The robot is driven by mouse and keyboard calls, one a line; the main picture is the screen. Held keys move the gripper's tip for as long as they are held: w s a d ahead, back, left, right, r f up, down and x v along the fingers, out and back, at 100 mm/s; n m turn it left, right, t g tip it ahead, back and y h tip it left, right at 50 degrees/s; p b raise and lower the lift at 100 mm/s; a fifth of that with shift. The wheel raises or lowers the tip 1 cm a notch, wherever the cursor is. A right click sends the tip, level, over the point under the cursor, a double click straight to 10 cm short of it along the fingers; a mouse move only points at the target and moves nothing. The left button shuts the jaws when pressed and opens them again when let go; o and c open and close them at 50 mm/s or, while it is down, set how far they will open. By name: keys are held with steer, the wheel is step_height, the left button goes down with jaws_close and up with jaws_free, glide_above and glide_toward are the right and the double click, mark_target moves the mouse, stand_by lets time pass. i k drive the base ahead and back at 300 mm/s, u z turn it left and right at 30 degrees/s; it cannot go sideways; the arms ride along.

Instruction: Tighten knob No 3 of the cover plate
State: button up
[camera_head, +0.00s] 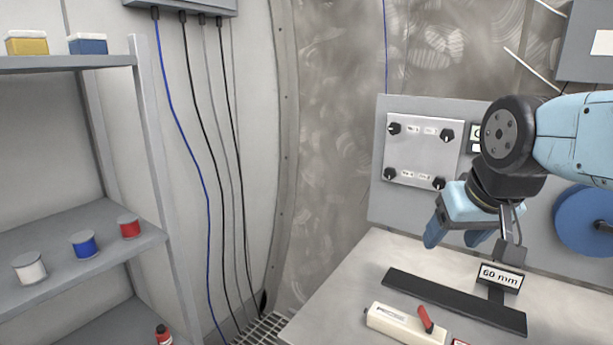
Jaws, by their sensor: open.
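The grey cover plate (421,152) is on an upright panel behind the bench. It has a black knob near each corner, with small white labels between them. The lower left knob (389,174) is beside a label that looks like No 3, but the print is too small to be sure. The lower right knob (439,183) is close to my gripper in the picture. My gripper (456,238) is open with light blue fingers pointing down. It hangs over the bench, right of and below the plate, and touches no knob. Nothing shows between its fingers.
The bench (345,283) bears a black bar (450,300), a 60 mm sign (499,278) and a cream tool with a red lever (405,325). A blue disc (585,220) is at right. Shelves (95,240) with small cans stand at left. Cables hang on the wall.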

mark_target(439, 183)
steer(key=u, duration=0.15)
steer(key=k, duration=1.35)
steer(key=z, duration=0.35)
steer(key=i, duration=1)
steer(key=u, duration=0.05)
